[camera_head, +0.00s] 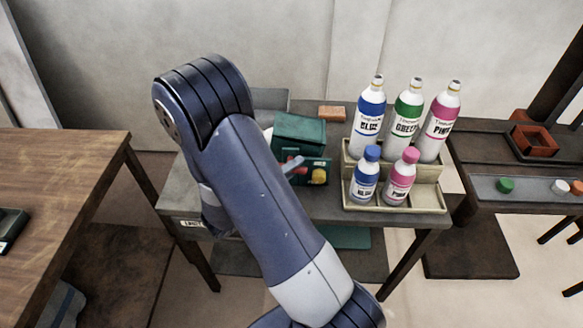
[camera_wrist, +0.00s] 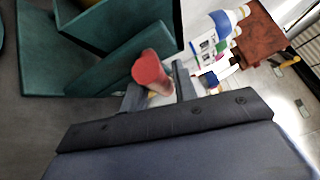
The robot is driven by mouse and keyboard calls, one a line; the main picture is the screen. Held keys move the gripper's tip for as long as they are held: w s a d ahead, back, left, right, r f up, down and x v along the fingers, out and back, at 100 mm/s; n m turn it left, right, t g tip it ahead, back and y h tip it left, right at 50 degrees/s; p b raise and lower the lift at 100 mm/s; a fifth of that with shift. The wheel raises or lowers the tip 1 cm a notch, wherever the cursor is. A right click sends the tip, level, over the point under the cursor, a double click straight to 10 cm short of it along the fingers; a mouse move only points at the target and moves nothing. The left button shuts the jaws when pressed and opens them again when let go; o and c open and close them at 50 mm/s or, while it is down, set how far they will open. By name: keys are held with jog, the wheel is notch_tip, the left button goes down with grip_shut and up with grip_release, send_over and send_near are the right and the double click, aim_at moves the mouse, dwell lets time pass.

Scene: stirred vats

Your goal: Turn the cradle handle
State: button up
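A dark green cradle unit (camera_head: 300,132) stands on the grey table, partly hidden by my arm. Its green panels (camera_wrist: 115,60) fill the upper left of the wrist view. A red handle knob (camera_wrist: 150,70) projects from it towards my gripper. My gripper (camera_wrist: 157,90) has its two dark fingers apart, one on either side of the knob's near end. Whether either finger touches the knob is unclear. In the head view my arm hides most of the gripper. A yellow round part (camera_head: 319,175) shows on the unit's front.
A beige rack (camera_head: 395,200) with blue, green and pink labelled bottles stands close to the right of the unit. An orange-brown block (camera_head: 332,113) lies behind. A wooden table (camera_head: 65,165) is at left; a side table with an orange tray (camera_head: 535,141) is at right.

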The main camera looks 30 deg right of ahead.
jog(key=shift+c, duration=0.2)
grip_shut()
